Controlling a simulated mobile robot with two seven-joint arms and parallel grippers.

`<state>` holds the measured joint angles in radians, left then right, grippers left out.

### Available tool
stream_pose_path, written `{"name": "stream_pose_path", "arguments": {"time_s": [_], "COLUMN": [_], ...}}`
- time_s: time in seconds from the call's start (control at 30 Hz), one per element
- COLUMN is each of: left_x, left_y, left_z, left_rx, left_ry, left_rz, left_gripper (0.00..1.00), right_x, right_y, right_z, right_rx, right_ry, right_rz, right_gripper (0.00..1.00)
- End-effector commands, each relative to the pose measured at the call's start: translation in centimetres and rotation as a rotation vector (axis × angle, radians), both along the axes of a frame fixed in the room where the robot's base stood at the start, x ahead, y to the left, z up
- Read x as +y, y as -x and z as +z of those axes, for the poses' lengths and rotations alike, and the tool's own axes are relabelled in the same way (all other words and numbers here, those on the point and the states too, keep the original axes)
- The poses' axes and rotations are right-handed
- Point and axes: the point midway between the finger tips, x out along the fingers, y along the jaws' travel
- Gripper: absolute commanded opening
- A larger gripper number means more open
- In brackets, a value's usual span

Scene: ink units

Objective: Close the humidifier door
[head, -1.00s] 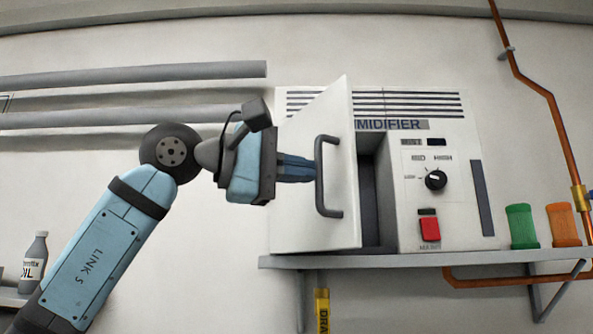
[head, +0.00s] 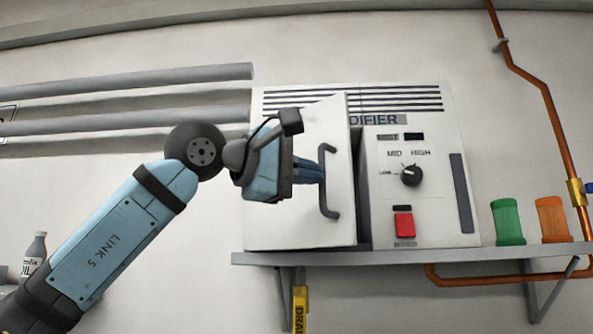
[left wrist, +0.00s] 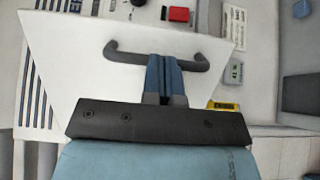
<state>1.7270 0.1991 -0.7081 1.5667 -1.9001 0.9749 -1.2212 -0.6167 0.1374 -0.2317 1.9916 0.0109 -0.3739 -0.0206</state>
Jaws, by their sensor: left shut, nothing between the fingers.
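The white humidifier (head: 430,215) stands on a wall shelf. Its door (head: 290,215) is hinged on the left and partly open, with a narrow dark gap (head: 361,200) at its right edge. A grey handle (head: 330,212) is on the door's outer face. My left gripper (head: 322,172) is shut and empty, its blue fingers pointing at the door beside the handle. In the left wrist view the fingertips (left wrist: 164,60) reach the door face by the handle (left wrist: 125,55); whether they touch is hard to tell. My right gripper is not in view.
The grey shelf (head: 400,257) carries a green canister (head: 507,222) and an orange canister (head: 553,220) right of the humidifier. A copper pipe (head: 545,100) runs down the right wall. Grey pipes (head: 130,88) run along the left wall. A bottle (head: 35,255) stands lower left.

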Motion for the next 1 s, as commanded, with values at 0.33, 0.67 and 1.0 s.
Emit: {"name": "stream_pose_path", "arguments": {"time_s": [0.33, 0.67, 1.0], "left_x": [-5.2, -8.6, -9.7], "left_y": [-3.9, -8.4, -11.0], "left_z": [-0.2, 0.1, 0.1], "left_rx": [-0.006, -0.003, -0.001], "left_ry": [-0.003, -0.002, -0.001], "left_rz": [0.141, 0.388, 0.395], "left_gripper": [0.00, 0.00, 0.00], "right_x": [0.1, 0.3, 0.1], "right_y": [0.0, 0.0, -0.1], "right_z": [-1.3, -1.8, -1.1], "right_rx": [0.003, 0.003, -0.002], "right_ry": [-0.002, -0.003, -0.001], "right_rz": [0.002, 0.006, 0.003], "right_gripper": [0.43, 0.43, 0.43]}}
